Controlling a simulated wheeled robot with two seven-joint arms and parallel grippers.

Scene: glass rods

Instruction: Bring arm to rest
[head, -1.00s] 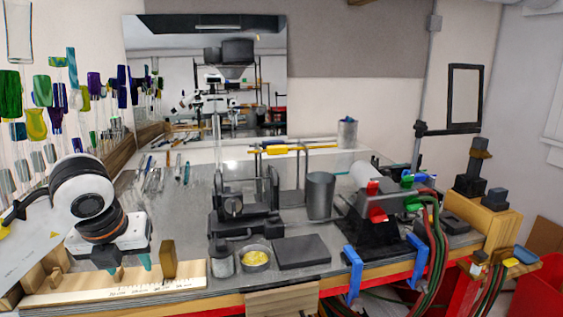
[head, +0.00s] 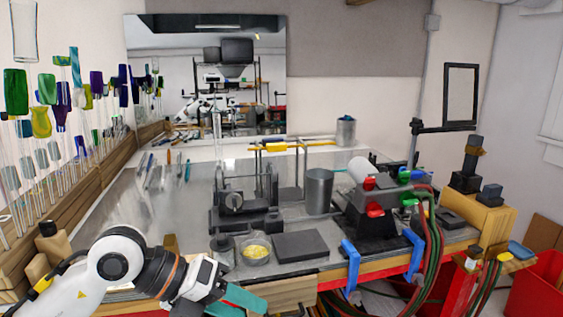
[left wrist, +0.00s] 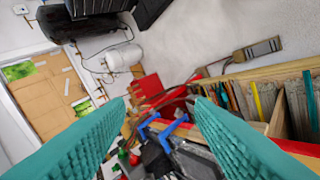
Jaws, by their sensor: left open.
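My left arm comes in from the lower left of the head view, low in front of the bench. My left gripper (head: 243,301) has teal fingers and points to the right, near the bench's front edge. In the left wrist view the two teal fingers (left wrist: 160,108) are spread wide apart with nothing between them. My right gripper is not in view.
The bench (head: 140,205) holds a torch stand (head: 370,215), a dark flat block (head: 300,246), a dish of yellow bits (head: 255,250) and a metal cup (head: 319,190). Glass rods (head: 40,120) stand at the left. Blue clamps (head: 350,262) and hoses (head: 433,250) are at the front right.

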